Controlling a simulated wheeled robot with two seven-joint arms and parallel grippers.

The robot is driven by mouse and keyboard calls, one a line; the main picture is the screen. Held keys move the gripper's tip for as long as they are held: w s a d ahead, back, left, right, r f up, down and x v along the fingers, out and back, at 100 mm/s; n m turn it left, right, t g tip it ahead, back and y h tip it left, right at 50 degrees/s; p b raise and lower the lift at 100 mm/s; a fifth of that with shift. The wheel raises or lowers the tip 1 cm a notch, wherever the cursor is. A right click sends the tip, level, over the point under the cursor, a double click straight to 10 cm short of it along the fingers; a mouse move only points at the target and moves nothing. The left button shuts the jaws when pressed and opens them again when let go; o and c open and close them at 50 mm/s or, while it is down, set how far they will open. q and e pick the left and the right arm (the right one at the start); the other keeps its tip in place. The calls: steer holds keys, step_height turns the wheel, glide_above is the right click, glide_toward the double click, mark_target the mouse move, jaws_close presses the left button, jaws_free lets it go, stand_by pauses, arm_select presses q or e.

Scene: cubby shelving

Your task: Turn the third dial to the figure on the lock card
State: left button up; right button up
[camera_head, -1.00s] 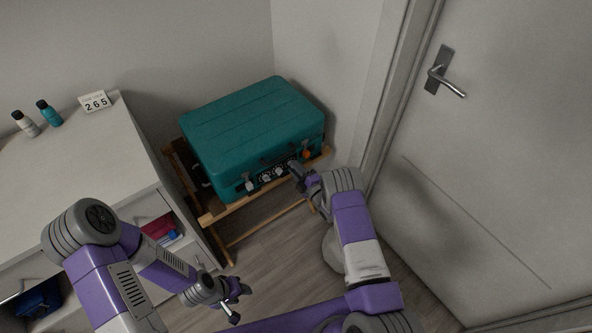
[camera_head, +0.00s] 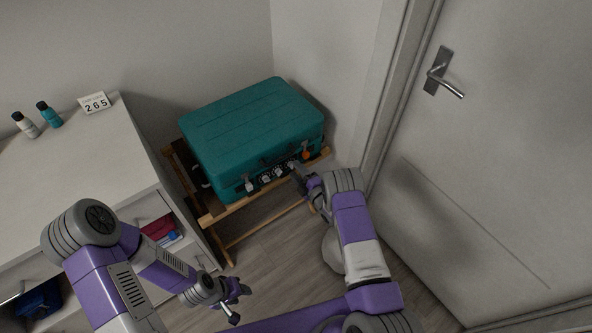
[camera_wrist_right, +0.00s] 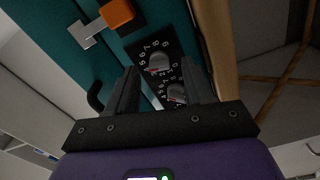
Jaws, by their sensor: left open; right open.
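The teal suitcase (camera_head: 250,125) lies on a wooden rack, its dial row facing me. The lock card (camera_head: 95,103) stands on the white cabinet and reads 265. In the right wrist view, a grey dial (camera_wrist_right: 159,61) sits on a black plate ringed with white figures, with a red mark beside it. It is the dial closest to the orange-tabbed latch (camera_wrist_right: 117,13). A second dial (camera_wrist_right: 176,92) shows beyond it. My right gripper (camera_wrist_right: 157,72) is open, its fingers either side of the nearer dial; contact is unclear. My left gripper (camera_head: 238,301) is open and empty, low over the floor.
The white cabinet (camera_head: 75,165) stands at left with two small bottles (camera_head: 38,120) on top and open compartments below. The wooden rack (camera_head: 232,212) carries the suitcase. A door with a metal handle (camera_head: 445,78) is at right. The floor between is clear.

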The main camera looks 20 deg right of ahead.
steer(key=p+v, duration=0.1)
steer(key=v, duration=0.5)
steer(key=shift+s+p, duration=0.3)
steer(key=shift+p, duration=0.1)
steer(key=shift+d, duration=0.15)
steer(key=s+a+f+m+g+h+p, duration=0.1)
steer(key=s+f+m+g+h, duration=0.1)
steer(key=s+m+g, duration=0.35)
steer(key=s+a+f+m+g+h+p, duration=0.1)
steer(key=s+a+m+g+h+p, duration=0.15)
steer(key=s+m, duration=0.5)
steer(key=s+a+r+m+g+y, duration=0.1)
steer(key=s+a+m+g, duration=0.3)
steer(key=s, duration=0.4)
steer(key=s+a+r+m+g+y, duration=0.1)
steer(key=s+a+r+m+g, duration=0.3)
steer(key=s, duration=0.5)
steer(key=shift+r+m+g+p, duration=0.25)
steer(key=shift+m+g+p, duration=0.05)
steer(key=shift+m+p, duration=0.1)
steer(key=shift+y, duration=0.25)
